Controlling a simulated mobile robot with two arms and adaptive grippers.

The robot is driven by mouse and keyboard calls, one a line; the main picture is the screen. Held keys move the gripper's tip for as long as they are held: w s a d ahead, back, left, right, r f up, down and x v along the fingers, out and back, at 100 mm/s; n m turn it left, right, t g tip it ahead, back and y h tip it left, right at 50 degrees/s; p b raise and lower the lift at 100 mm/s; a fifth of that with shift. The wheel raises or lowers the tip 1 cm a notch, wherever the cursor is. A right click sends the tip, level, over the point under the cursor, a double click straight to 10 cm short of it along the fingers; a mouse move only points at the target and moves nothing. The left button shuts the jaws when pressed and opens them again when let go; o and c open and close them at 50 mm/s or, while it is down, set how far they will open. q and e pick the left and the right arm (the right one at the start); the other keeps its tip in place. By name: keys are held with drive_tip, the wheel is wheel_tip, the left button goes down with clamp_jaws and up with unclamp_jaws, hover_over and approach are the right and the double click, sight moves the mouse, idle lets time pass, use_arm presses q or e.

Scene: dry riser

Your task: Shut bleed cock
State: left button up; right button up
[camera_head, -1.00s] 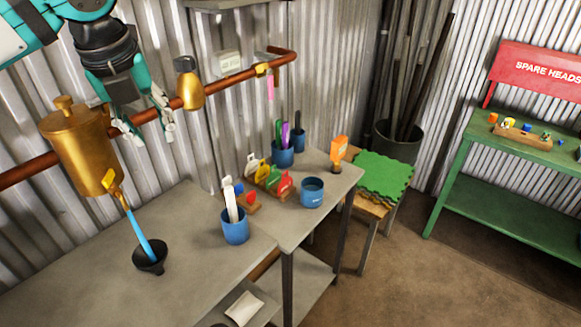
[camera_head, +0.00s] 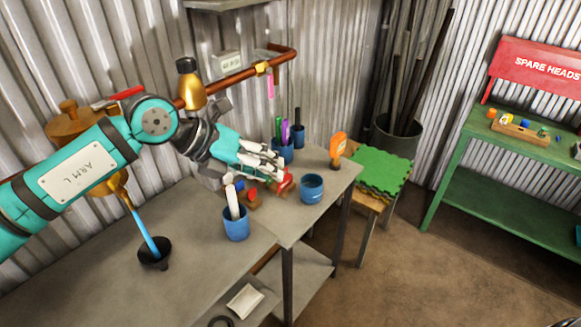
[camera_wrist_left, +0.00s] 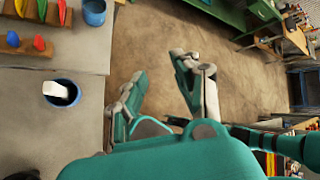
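A brass vessel (camera_head: 68,128) hangs on the copper pipe at the left in the head view, partly hidden by my left arm. My left gripper (camera_head: 272,163) is to the right of the vessel, over the bench. In the left wrist view the gripper (camera_wrist_left: 160,68) has its fingers apart with nothing between them. My right gripper is not in view.
A red bar (camera_head: 120,95) shows behind my arm. A green-topped stool (camera_head: 382,168) is beyond. The bench front left is mostly clear.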

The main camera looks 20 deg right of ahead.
use_arm(q)
drive_tip(key=shift+s+d+f+m+h+p, duration=0.15)
drive_tip(key=shift+s+d+m+h, duration=0.15)
drive_tip(key=shift+d+h, duration=0.4)
drive_tip(key=shift+s+d+m+h+p, duration=0.15)
drive_tip(key=shift+s+d+m+h, duration=0.15)
drive_tip(key=shift+d+h, duration=0.35)
drive_tip(key=shift+s+d+f+m+h+p, duration=0.15)
drive_tip(key=shift+s+d+h, duration=0.3)
drive_tip(key=shift+d, duration=0.45)
drive_tip(key=shift+c, duration=0.3)
drive_tip(key=shift+c, duration=1.1)
